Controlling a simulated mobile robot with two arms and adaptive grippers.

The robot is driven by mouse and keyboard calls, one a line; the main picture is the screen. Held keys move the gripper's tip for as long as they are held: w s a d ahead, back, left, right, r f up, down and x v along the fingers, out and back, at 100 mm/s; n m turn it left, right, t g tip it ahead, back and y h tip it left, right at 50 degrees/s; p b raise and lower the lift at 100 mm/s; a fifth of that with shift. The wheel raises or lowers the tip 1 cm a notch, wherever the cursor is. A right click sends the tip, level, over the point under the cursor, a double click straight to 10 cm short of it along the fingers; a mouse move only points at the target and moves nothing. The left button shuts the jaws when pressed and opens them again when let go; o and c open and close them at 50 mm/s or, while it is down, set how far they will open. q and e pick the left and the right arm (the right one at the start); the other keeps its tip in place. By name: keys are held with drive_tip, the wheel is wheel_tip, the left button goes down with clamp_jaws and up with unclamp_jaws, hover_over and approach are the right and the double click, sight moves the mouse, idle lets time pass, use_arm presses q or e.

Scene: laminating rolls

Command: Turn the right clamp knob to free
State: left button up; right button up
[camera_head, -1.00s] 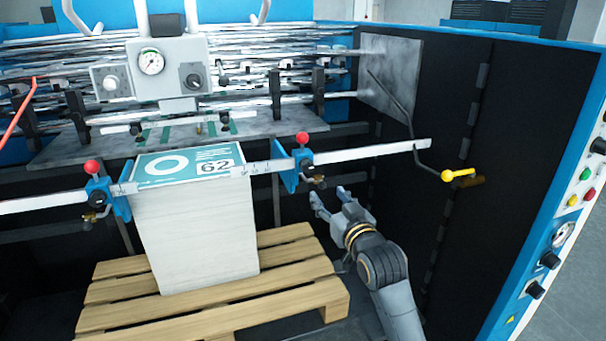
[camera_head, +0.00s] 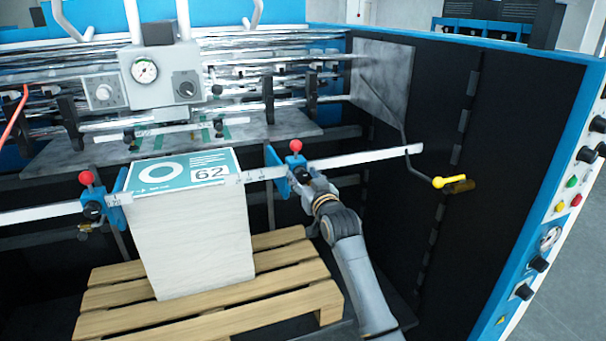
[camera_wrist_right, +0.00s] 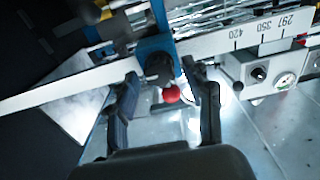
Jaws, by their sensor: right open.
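The right clamp is a blue block (camera_head: 273,170) on the ruled metal bar (camera_head: 370,156), with a red ball (camera_head: 296,146) on top. In the right wrist view its dark clamp knob (camera_wrist_right: 159,68) lies between my fingertips, with the red ball (camera_wrist_right: 171,95) just below it. My right gripper (camera_head: 300,178) is at the front of this clamp, its fingers open on either side of the knob; I cannot tell whether they touch it. In the head view the gripper hides much of the knob. My left gripper is not in view.
A paper stack (camera_head: 192,245) marked 62 stands on a wooden pallet (camera_head: 290,292) left of my right arm. The left clamp (camera_head: 118,212) is on the same bar. A yellow-handled crank (camera_head: 450,182) hangs at the right, before a dark side panel.

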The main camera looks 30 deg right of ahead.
drive_tip(key=shift+w, duration=0.3)
drive_tip(key=shift+c, duration=0.5)
clamp_jaws()
